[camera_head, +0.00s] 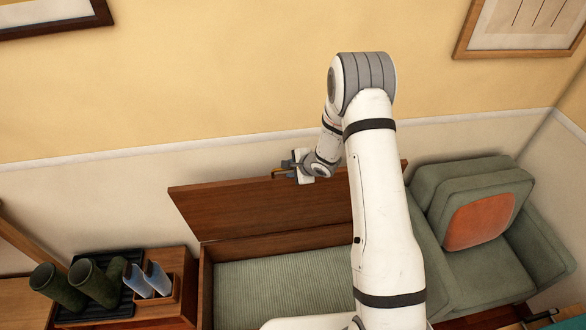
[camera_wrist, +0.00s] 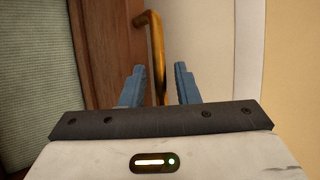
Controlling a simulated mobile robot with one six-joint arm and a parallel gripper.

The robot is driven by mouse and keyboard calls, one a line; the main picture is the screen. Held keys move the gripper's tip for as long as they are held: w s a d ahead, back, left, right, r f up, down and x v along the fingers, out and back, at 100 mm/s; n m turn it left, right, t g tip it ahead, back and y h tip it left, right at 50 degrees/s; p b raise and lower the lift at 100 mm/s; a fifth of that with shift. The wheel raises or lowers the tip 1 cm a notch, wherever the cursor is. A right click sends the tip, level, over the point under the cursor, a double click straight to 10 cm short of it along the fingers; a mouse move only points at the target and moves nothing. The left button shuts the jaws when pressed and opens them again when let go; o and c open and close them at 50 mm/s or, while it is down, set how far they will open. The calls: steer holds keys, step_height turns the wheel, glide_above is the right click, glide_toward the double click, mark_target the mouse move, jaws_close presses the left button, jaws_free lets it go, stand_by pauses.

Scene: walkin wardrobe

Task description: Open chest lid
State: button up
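The wooden chest lid (camera_head: 235,207) stands raised at the back of the chest (camera_head: 207,285), and the chest's green-lined inside shows below it. In the wrist view the lid (camera_wrist: 108,45) is a brown panel with a brass handle (camera_wrist: 155,40). My gripper (camera_head: 285,168) is at the lid's upper edge. In the wrist view its two blue fingers (camera_wrist: 160,85) stand apart, with the handle running between them. There is a visible gap on the right finger's side. My arm hides part of the lid and the chest's right side.
A green armchair (camera_head: 505,265) with an orange cushion (camera_head: 479,221) stands right of the chest. A low wooden cabinet (camera_head: 178,262) on the left holds dark green boots (camera_head: 97,283) and blue items (camera_head: 157,278). The wall (camera_head: 230,90) is close behind the lid.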

steer(key=shift+d+f, duration=0.1)
steer(key=shift+d, duration=0.05)
steer(key=shift+s+d+r, duration=0.25)
steer(key=shift+s+r, duration=0.05)
steer(key=v, duration=0.7)
steer(key=shift+a+b, duration=0.25)
steer(key=shift+b, duration=0.2)
steer(key=shift+w, duration=0.1)
